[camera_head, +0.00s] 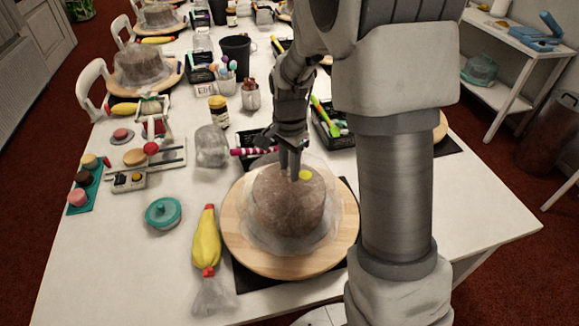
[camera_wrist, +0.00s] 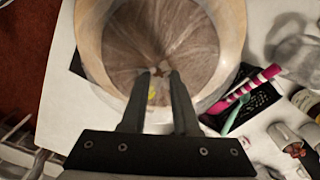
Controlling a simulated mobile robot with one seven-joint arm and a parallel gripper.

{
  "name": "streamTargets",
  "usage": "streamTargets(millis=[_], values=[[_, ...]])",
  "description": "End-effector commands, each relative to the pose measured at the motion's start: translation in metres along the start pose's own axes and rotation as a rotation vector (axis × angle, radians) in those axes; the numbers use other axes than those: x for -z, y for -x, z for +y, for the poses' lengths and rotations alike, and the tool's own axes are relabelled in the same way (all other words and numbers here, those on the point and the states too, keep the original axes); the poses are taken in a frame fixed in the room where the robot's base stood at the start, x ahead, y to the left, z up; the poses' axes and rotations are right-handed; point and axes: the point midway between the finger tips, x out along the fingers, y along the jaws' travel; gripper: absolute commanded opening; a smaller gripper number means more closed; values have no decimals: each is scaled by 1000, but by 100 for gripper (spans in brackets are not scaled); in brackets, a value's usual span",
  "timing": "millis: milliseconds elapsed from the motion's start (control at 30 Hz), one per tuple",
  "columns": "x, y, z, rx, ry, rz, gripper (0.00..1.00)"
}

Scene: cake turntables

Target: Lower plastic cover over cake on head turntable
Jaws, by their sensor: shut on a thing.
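The round brown cake (camera_head: 290,212) sits on the pale wooden turntable (camera_head: 245,255) at the front of the table. The clear plastic cover (camera_head: 338,222) surrounds the cake, its film flaring out around the sides. In the wrist view its pleats gather toward the middle of the cover (camera_wrist: 165,35). My gripper (camera_head: 291,172) points down over the cake's top and is shut on the cover's gathered centre; its fingertips also show in the wrist view (camera_wrist: 160,76). A small yellow spot (camera_head: 305,174) shows beside the fingers. Whether the cover's rim touches the board is unclear.
A yellow piping bag (camera_head: 206,240) and a teal lidded dish (camera_head: 163,212) lie left of the turntable. A clear jar (camera_head: 212,146) and a black tray with a pink striped tool (camera_head: 248,151) stand behind. Other covered cakes (camera_head: 141,65) are further back.

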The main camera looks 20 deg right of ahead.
Motion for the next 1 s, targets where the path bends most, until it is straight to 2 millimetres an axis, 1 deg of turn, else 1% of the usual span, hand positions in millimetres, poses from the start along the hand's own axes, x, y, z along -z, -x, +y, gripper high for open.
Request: streamTargets(millis=[500,767,800,967,1000], values=[[0,-9,0,0,0,0,0],[0,-9,0,0,0,0,0],[0,-9,0,0,0,0,33],[0,-9,0,0,0,0,61],[0,-9,0,0,0,0,64]])
